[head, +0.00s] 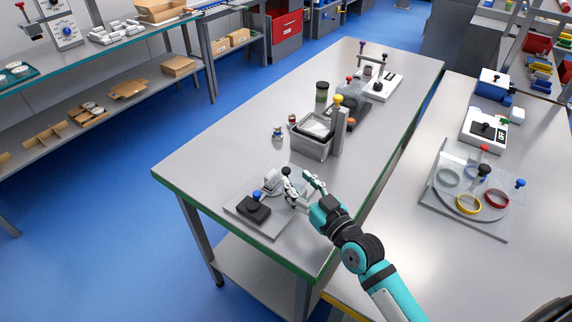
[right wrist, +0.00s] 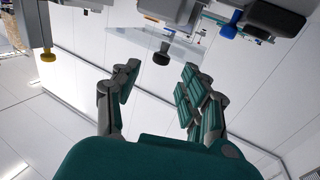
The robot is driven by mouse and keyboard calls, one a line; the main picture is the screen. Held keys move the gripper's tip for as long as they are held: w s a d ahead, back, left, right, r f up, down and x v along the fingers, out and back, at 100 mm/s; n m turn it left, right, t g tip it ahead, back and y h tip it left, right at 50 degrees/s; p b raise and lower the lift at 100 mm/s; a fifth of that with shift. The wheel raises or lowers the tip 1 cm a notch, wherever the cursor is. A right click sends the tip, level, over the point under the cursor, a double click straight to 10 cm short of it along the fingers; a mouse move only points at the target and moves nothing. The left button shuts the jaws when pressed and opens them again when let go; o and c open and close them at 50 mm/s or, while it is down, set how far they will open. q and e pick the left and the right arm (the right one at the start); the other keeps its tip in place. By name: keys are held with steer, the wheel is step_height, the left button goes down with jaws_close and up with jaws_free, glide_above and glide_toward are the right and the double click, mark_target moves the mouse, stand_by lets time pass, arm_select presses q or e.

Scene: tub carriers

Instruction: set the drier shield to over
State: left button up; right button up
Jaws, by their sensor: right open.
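A small device on a grey base plate (head: 240,207) stands at the near end of the middle table. It has a black block with a blue knob (head: 255,197), a pale housing (head: 271,181) and a black ball knob (head: 286,171). I cannot tell for sure which part is the drier shield. My right gripper (head: 301,178) is open and empty beside the black knob, its fingers hiding part of the device. In the right wrist view the black knob (right wrist: 162,54) is just beyond the open fingers (right wrist: 160,80), apart from them. My left gripper is not in view.
A grey tub (head: 312,146) and a post with a yellow knob (head: 339,101) stand behind my gripper. Small jars (head: 278,133) are left of the tub. The right table (head: 405,215) bears a clear panel with colored rings. The middle table's left side is clear.

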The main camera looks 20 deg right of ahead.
mark_target(289, 172)
steer(key=x, duration=0.4)
steer(key=shift+w+a+p, duration=0.1)
steer(key=shift+w+p, duration=0.2)
steer(key=shift+w+a, duration=0.2)
steer(key=shift+w, duration=0.35)
steer(key=c, duration=0.8)
jaws_close()
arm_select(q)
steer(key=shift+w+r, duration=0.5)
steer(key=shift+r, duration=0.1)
